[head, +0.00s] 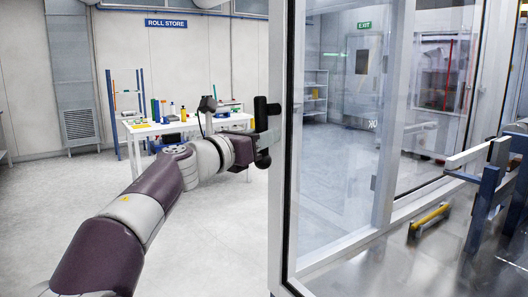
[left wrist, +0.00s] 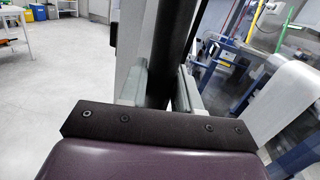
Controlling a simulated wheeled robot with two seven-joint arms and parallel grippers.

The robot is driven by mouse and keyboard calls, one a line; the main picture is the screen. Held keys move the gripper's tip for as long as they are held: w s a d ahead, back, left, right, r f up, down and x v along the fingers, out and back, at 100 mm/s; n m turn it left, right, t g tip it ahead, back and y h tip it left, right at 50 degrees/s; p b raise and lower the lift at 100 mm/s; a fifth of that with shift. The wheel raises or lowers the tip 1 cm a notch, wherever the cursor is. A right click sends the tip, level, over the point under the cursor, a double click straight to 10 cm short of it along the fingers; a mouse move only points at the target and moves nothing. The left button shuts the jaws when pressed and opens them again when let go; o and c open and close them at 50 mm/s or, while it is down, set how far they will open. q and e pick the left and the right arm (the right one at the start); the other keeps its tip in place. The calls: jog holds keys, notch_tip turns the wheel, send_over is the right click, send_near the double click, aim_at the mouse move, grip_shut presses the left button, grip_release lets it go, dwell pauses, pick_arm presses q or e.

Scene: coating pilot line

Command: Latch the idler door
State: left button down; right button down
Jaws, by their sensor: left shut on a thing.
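The idler door (head: 283,200) is a clear glass panel in a pale frame, standing upright just right of centre in the head view. Its black upright bar handle (head: 262,112) is on the door's near left edge. My left gripper (head: 257,141) reaches in from the left and is shut on this handle. In the left wrist view the dark handle (left wrist: 181,35) runs between the two grey fingers (left wrist: 165,88), with the pale door frame (left wrist: 136,45) beside it. I cannot make out a latch, nor whether the door is fully closed. My right gripper is not in view.
A white table (head: 185,125) with bottles and small boxes stands behind my left arm. Right of the door is a metal deck (head: 430,260) with blue brackets (head: 487,205), a pale bar and a yellow bar (head: 430,216). The floor at left is clear.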

pick_arm(q)
jog(key=shift+w+a+f+m+b, duration=0.1)
jog(key=shift+w+f+m+b, duration=0.15)
jog(key=shift+f+m+b, duration=0.15)
jog(key=shift+r, duration=0.1)
jog(key=c, duration=0.9)
grip_release()
jog(key=shift+r, duration=0.1)
jog(key=b+v, duration=0.3)
jog(key=v, duration=0.9)
jog(key=shift+s+a+b, duration=0.2)
jog(key=shift+s+b, duration=0.05)
jog(key=shift+b, duration=0.15)
